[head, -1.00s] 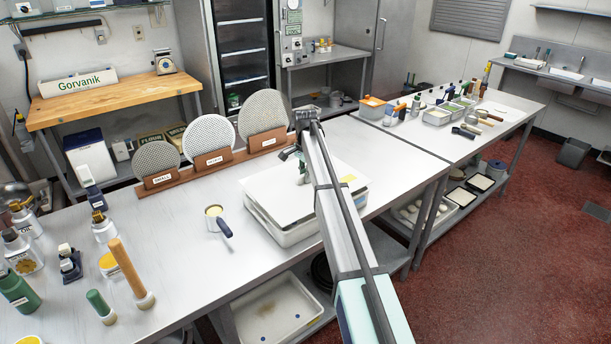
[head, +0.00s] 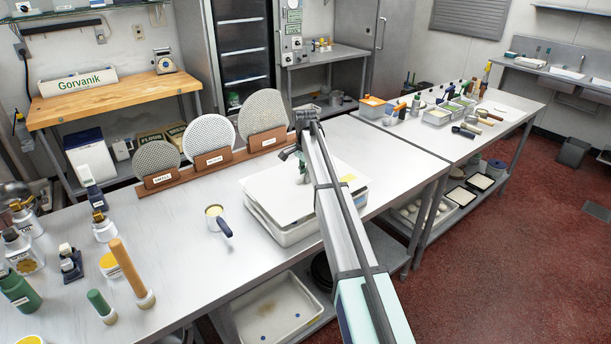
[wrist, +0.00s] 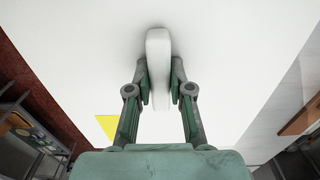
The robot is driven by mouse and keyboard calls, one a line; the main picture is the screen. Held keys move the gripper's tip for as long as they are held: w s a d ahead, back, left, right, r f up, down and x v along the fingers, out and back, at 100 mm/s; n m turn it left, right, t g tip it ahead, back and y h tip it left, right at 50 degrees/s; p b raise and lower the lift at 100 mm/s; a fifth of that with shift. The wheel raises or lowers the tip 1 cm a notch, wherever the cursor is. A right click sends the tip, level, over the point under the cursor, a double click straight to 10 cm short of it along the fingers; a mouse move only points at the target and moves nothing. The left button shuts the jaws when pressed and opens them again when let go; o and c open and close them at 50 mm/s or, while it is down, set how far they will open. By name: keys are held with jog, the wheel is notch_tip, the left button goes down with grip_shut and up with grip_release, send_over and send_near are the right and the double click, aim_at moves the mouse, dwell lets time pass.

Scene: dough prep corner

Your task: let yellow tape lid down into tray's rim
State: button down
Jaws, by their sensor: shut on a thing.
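The lid (head: 272,187) is a flat white sheet with a yellow tape patch (head: 348,178) at its right corner. It lies over the white tray (head: 282,236) on the steel table, covering the tray's opening. I cannot tell if its edges sit inside the rim or just above it. My gripper (head: 303,177) is over the lid's middle, partly hidden by my arm. In the wrist view my gripper (wrist: 159,85) is shut on the lid's upright white handle (wrist: 158,48). The lid (wrist: 85,40) fills most of that view, and the yellow tape (wrist: 106,126) shows at lower left.
A wooden rack (head: 215,162) with round mesh sieves stands behind the tray. A small cup with a dark handle (head: 216,216) is to its left. The tabletop between is clear.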

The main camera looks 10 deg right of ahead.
jog(key=shift+f, duration=0.1)
jog(key=shift+f, duration=0.7)
jog(key=shift+f+b, duration=0.35)
jog(key=shift+f, duration=0.25)
dwell(0.6)
jog(key=c, duration=1)
grip_release()
jog(key=shift+o, duration=0.2)
jog(key=shift+r+p, duration=1.75)
jog(key=shift+r, duration=2.3)
